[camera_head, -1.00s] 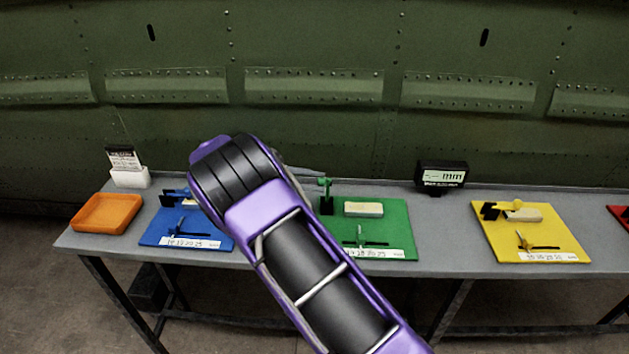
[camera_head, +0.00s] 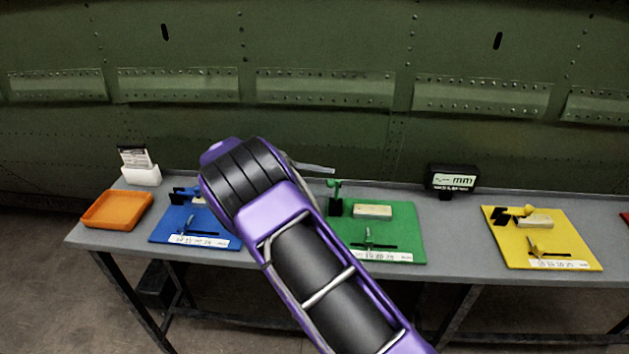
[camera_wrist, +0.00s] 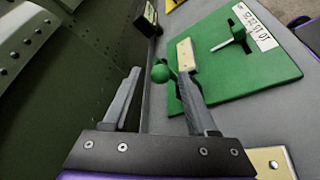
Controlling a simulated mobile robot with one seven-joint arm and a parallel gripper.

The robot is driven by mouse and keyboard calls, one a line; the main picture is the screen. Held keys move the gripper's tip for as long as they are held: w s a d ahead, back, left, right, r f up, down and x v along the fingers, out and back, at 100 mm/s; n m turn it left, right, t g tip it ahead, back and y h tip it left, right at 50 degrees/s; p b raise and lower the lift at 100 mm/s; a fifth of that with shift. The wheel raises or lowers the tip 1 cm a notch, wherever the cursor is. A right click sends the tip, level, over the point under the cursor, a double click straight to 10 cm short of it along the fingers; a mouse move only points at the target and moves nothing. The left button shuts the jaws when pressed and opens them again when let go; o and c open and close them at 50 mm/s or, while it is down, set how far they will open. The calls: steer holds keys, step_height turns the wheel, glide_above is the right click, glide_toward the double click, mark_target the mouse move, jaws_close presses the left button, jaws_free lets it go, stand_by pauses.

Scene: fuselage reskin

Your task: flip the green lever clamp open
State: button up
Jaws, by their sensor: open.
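The green lever clamp (camera_head: 334,189) stands upright at the back left of the green board (camera_head: 405,235). In the wrist view its round green knob (camera_wrist: 160,73) shows between the fingers of my gripper (camera_wrist: 158,82). The jaws are open, with a finger on each side of the knob in the picture; I cannot tell whether either touches it. The right finger covers part of the clamp's lower body. In the head view my arm hides most of the gripper; only a grey finger shows just above the clamp.
A pale block (camera_head: 372,211) and a small T-handle (camera_head: 368,239) are on the green board. The blue board (camera_head: 165,235) lies left, the yellow board (camera_head: 575,250) right. An orange tray (camera_head: 117,210) and a display (camera_head: 452,180) stand on the grey table. A green riveted wall rises behind.

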steer(key=v, duration=1.7)
steer(key=shift+a, duration=0.15)
